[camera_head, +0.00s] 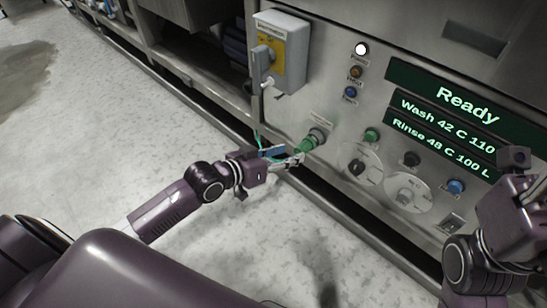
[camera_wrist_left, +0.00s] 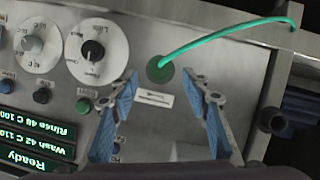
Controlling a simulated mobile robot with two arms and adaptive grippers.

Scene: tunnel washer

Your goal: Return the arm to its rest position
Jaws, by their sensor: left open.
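My left gripper (camera_head: 298,160) is open and empty in front of the washer's panel. Its tips are close to a green plug (camera_head: 306,144) on the panel; I cannot tell from the head view whether they touch it. In the left wrist view the two blue-padded fingers (camera_wrist_left: 162,78) are spread wide, with nothing between them. Beyond the tips the green plug (camera_wrist_left: 160,70) sits at the panel with a teal hose running off to the right.
The steel panel carries a display (camera_head: 465,105) reading "Ready", a black knob (camera_head: 357,166), a grey dial (camera_head: 404,197), and several buttons. A yellow-faced switch box (camera_head: 295,60) sticks out at upper left. A dark gap runs along the panel's base. The speckled floor (camera_head: 110,130) at left is clear.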

